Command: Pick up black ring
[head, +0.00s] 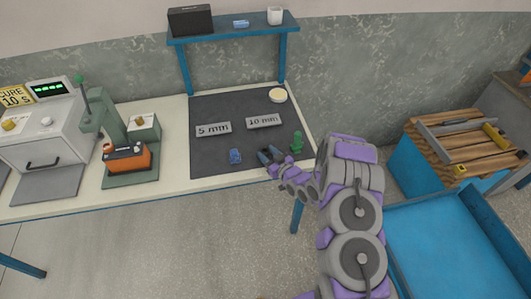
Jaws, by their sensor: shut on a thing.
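My gripper (266,155) is low over the front right part of the dark mat (215,110) on the workbench. It is shut on a small dark thing at its fingertips. The thing is too small and too dark against the mat for me to tell its shape, so I cannot confirm that it is the black ring. No separate black ring stands out elsewhere on the mat. My fingers and wrist hide part of the mat's front edge.
A small blue object (235,156) is left of my gripper and a green one (296,143) right of it. Labels "5 mm" (213,129) and "10 mm" (263,121) and a pale round dish (278,95) lie behind. A press (128,150) stands left, a blue-sided cart (430,240) right.

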